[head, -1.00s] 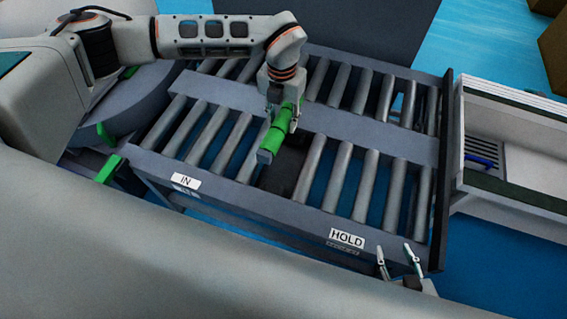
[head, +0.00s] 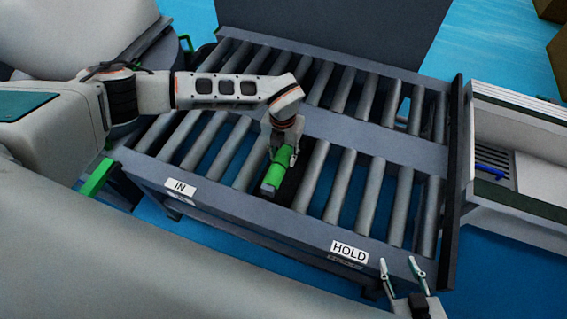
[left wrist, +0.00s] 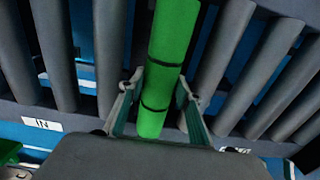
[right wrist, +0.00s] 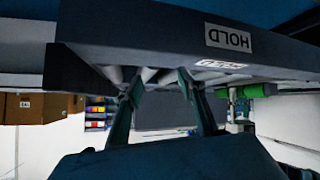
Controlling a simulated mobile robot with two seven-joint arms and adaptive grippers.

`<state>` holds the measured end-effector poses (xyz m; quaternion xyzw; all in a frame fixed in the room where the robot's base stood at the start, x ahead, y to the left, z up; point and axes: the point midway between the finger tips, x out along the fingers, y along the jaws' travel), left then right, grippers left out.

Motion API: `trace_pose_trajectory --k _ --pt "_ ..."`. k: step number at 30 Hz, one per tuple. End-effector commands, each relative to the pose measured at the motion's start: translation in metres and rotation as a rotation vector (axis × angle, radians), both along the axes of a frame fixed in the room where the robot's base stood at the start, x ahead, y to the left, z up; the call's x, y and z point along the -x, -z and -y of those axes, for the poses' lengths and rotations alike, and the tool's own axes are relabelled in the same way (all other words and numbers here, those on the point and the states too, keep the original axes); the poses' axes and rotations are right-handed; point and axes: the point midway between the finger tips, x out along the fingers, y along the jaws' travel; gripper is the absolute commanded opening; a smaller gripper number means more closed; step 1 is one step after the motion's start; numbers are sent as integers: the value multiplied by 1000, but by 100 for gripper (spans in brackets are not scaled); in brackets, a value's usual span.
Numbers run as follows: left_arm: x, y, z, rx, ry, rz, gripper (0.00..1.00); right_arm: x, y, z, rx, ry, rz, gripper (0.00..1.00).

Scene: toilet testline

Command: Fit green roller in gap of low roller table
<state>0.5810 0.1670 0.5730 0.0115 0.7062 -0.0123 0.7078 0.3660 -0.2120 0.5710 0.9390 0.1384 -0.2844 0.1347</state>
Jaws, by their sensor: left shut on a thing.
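The green roller (head: 273,175) is in my left gripper (head: 282,150), over the front row of the low roller table (head: 220,207). It lies about parallel to the grey rollers, along the dark gap (head: 294,184) between them. The left wrist view shows the green roller (left wrist: 172,45) running between the two fingers of my left gripper (left wrist: 160,92), which are shut on it. I cannot tell whether its ends touch the table's rails. My right gripper (head: 403,270) is open and empty by the table's front right corner; its spread fingers (right wrist: 158,82) show in the right wrist view.
The IN label (head: 180,188) and HOLD label (head: 349,252) are on the table's front rail. A dark upright panel (head: 335,40) stands behind the table. A pale unit (head: 515,165) with a blue item (head: 491,171) adjoins on the right.

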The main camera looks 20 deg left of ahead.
Motion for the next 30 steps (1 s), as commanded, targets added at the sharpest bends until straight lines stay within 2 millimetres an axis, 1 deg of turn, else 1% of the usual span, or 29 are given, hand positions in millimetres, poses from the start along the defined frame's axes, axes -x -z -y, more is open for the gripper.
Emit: trace_pose_trajectory --k 1,4,6,9,11,15,22,23,24,30 --pt "1 9 0 1 0 -4 0 3 5 -1 -1 -1 -9 40" --pt "3 26 1 1 0 -9 0 8 12 -2 -3 -3 -22 40" --pt "4 40 1 1 0 -10 0 10 14 -4 -8 -5 -25 40" --pt "3 53 0 1 0 -7 0 9 11 -8 -14 -7 -19 40" --pt "2 55 0 1 0 -5 0 7 7 -9 -17 -9 -12 40" --pt "0 52 0 1 1 0 0 2 0 -10 -18 -9 1 40" --pt "0 55 0 0 0 -1 0 1 2 -8 -15 -7 1 40" --pt "1 55 0 -1 0 -2 42 1 2 -7 -15 -6 1 40" --pt "1 55 0 0 0 -2 51 1 2 -7 -14 -6 0 40" --pt "1 55 0 0 0 -2 51 1 4 -6 -13 -4 -1 40"
